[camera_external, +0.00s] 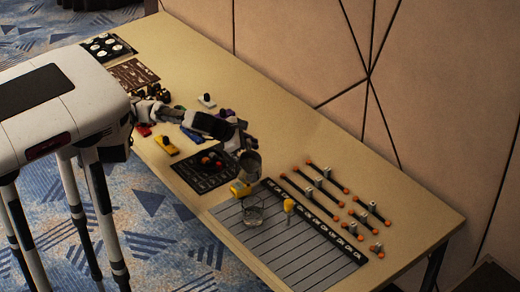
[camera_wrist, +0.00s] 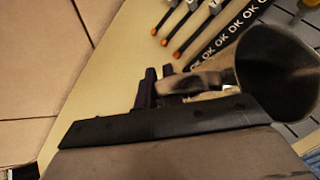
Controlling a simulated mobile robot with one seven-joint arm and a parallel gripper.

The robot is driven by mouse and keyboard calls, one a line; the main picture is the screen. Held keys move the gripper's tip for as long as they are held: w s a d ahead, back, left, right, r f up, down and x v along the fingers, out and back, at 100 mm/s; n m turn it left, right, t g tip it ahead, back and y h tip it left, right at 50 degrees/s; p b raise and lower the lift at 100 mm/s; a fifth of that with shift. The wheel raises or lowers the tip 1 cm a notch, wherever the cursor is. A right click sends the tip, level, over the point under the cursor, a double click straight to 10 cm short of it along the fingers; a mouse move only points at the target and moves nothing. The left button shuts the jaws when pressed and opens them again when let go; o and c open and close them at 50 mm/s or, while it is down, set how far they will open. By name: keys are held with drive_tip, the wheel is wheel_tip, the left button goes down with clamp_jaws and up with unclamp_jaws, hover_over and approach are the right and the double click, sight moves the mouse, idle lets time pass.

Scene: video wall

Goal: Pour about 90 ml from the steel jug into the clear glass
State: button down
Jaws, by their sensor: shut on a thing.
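My gripper (camera_external: 242,150) is shut on the steel jug (camera_external: 250,165), which hangs above the near side of the table. In the wrist view the dark fingers (camera_wrist: 165,90) close on the jug's handle, and the jug (camera_wrist: 280,70) shows its wide, dark mouth at the right. I cannot tell how far it is tilted or see any liquid in it. The clear glass (camera_external: 254,214) stands on the grey lined board, below the jug and nearer the camera. I see no stream between them, and the glass's fill level is too small to tell.
The grey lined board (camera_external: 290,245) has a black strip lettered OK. Yellow pieces (camera_external: 240,188) (camera_external: 289,205) are close to the glass. Several rods with orange ends (camera_external: 325,180) lie to the right. A black mat with coloured pieces (camera_external: 203,168) lies left.

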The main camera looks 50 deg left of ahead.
drive_tip(key=w+a+f+n+g+h+b, duration=0.2)
drive_tip(key=a+f+g+h+b, duration=0.1)
drive_tip(key=f, duration=0.3)
drive_tip(key=shift+w+a+n+h+b, duration=0.25)
drive_tip(key=shift+a+n+h+b, duration=0.1)
drive_tip(key=shift+h, duration=0.15)
